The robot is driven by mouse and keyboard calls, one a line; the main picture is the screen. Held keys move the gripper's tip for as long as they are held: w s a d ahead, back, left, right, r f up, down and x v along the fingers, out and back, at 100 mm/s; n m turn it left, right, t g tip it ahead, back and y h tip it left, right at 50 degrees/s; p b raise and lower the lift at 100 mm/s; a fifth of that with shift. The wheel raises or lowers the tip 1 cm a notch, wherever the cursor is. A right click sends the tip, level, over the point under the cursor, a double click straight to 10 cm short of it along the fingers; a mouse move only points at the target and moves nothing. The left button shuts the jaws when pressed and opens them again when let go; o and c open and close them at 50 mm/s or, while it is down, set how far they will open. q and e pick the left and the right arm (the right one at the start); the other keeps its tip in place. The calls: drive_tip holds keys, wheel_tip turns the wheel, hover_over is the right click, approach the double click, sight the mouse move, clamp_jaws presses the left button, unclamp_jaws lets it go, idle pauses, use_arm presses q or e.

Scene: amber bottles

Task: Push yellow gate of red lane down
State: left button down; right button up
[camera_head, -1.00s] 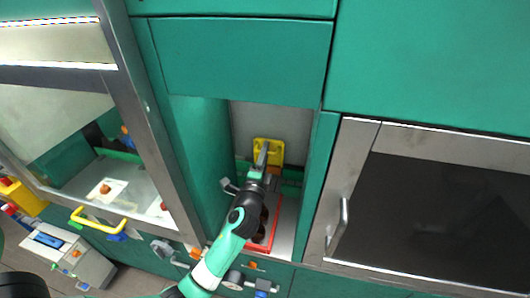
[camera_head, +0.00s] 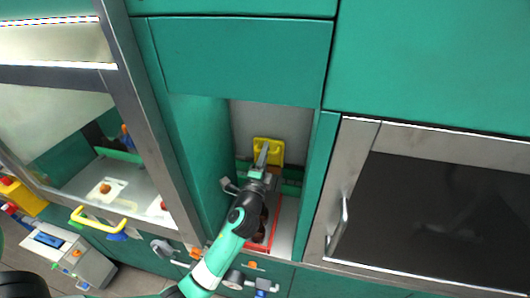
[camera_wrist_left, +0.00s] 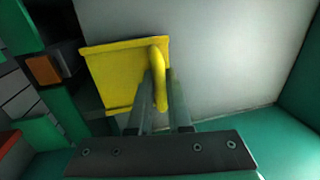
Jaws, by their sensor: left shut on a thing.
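The yellow gate (camera_head: 275,150) stands at the back of the narrow green bay, at the far end of the red lane (camera_head: 273,232). In the left wrist view the yellow gate (camera_wrist_left: 108,75) is a flat plate with a curved yellow handle (camera_wrist_left: 160,75) on its right side. My left gripper (camera_head: 262,155) reaches in along the lane. In the left wrist view my left gripper (camera_wrist_left: 158,105) has its fingers on both sides of the handle and is shut on it. My right gripper is not seen.
Green side walls (camera_head: 312,180) stand close on both sides of the bay. A glass-fronted cabinet with a metal frame (camera_head: 160,140) is at left, with a yellow handle (camera_head: 98,221). A dark oven-like door (camera_head: 430,215) with a metal handle (camera_head: 338,228) is at right.

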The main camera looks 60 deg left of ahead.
sight(268, 163)
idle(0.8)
use_arm(q)
wheel_tip(268, 163, down, 9)
drive_tip(key=b, duration=0.8)
drive_tip(key=shift+b, duration=0.35)
drive_tip(key=shift+r, duration=0.15)
drive_tip(key=c, duration=1.1)
unclamp_jaws()
drive_tip(key=shift+r+p, duration=0.2)
drive_tip(key=shift+p, duration=0.1)
drive_tip(key=s+d+r+p, duration=0.2)
drive_tip(key=s+d+r, duration=0.1)
drive_tip(key=r, duration=0.1)
drive_tip(key=s+d+r+p, duration=0.2)
drive_tip(key=s+d+r, duration=0.1)
drive_tip(key=d+r, duration=0.1)
drive_tip(key=s+d+r+p, duration=0.2)
drive_tip(key=s+d+r, duration=0.1)
drive_tip(key=r, duration=0.1)
drive_tip(key=shift+s+d+r+p, duration=0.1)
drive_tip(key=shift+d+r+p, duration=0.2)
drive_tip(key=shift+d, duration=0.05)
